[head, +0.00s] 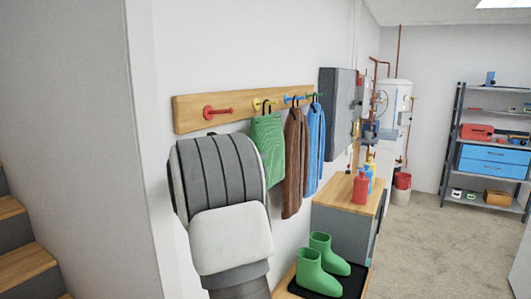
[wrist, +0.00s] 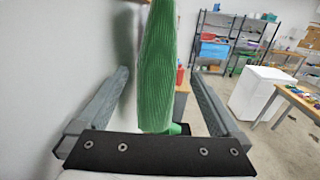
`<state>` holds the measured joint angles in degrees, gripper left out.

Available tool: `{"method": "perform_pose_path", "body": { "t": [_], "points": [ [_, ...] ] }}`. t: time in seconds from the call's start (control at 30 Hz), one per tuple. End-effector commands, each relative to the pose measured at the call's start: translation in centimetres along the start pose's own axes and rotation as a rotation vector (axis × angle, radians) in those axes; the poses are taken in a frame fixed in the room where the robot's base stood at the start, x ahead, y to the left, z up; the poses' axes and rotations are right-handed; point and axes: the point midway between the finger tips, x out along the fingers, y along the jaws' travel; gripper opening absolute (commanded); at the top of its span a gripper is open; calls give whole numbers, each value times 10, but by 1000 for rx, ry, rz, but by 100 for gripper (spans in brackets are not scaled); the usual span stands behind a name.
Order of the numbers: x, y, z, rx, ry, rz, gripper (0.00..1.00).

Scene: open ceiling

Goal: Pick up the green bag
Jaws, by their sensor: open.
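The green bag (head: 268,148) is a ribbed green cloth bag. In the wrist view the green bag (wrist: 156,60) hangs upright between the two fingers of my gripper (wrist: 159,73). The gripper is open, one finger on each side of the bag, with gaps visible on both sides. My gripper is hidden behind my arm in the head view.
A brown bag (head: 294,160) and a blue bag (head: 314,150) hang close to the right. The wall is close on the left. Below are green boots (head: 316,265) and a cabinet (head: 345,225) bearing bottles. Shelves (head: 493,140) stand far right, beyond open floor.

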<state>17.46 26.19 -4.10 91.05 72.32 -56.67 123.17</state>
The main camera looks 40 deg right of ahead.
Motion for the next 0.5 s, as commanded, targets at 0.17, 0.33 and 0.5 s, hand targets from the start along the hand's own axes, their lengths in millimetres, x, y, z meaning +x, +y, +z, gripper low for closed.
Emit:
{"method": "perform_pose_path", "body": {
  "t": [0.17, 0.33, 0.5],
  "points": [
    [38, -1, 2, -2, 0, -3, 100],
    [57, 0, 0, -2, 0, 0, 100],
    [66, 0, 0, -2, 0, 0, 100]
  ]
}}
